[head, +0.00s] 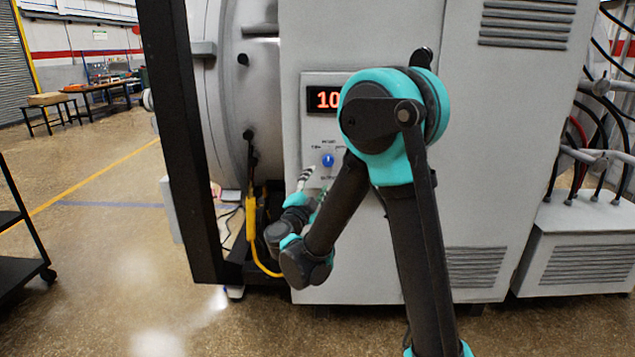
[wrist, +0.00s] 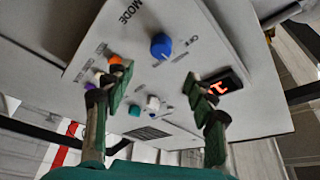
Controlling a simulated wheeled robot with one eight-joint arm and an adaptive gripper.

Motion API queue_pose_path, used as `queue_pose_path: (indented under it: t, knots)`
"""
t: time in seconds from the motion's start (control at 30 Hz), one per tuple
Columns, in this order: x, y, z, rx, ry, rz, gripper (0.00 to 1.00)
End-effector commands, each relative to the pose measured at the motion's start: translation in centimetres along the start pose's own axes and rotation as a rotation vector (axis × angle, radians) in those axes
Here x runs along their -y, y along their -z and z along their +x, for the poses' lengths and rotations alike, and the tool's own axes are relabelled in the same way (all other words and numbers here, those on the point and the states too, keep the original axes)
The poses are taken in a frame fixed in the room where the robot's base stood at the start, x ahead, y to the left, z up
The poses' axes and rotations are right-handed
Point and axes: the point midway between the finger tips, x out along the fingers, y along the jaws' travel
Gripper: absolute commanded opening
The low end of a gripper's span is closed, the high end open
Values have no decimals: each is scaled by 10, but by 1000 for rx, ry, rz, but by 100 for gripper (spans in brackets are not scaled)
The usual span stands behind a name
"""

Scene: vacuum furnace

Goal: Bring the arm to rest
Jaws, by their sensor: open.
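My arm (head: 400,180) is bent in front of the grey furnace cabinet (head: 480,150), with its elbow high and its wrist low. My gripper (head: 309,183) is close to the control panel, just below the blue knob (head: 328,160). In the wrist view the two fingers of my gripper (wrist: 154,80) are spread apart with nothing between them. The blue knob (wrist: 161,46) shows beyond the fingertips, under the MODE label. I cannot tell whether a fingertip touches the panel. My arm hides part of the panel and of the lit display (head: 325,99).
In the wrist view, an orange button (wrist: 115,60), a teal button (wrist: 134,110) and a white button (wrist: 152,103) sit near the fingers. A dark upright post (head: 180,140) and yellow cable (head: 252,235) stand left of my gripper. The floor (head: 110,240) at left is open.

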Motion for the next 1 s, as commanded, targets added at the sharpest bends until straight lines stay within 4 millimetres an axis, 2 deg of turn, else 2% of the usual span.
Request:
queue_pose_path:
  t: [0.17,0.27,0.43,0.57,0.67,0.77,0.87,0.97,1.0]
  knots:
    - [4,3,3,11,20,-6,56]
    - [16,10,10,54,86,-28,56]
    - [40,22,16,219,258,-133,56]
    - [38,23,5,385,350,-256,56]
    - [20,22,-11,527,379,-367,56]
    - [-12,22,-32,674,368,-483,56]
    - [-57,28,-58,828,315,-600,56]
    - [-111,41,-88,979,220,-713,56]
    - [-134,48,-102,1038,170,-756,56]
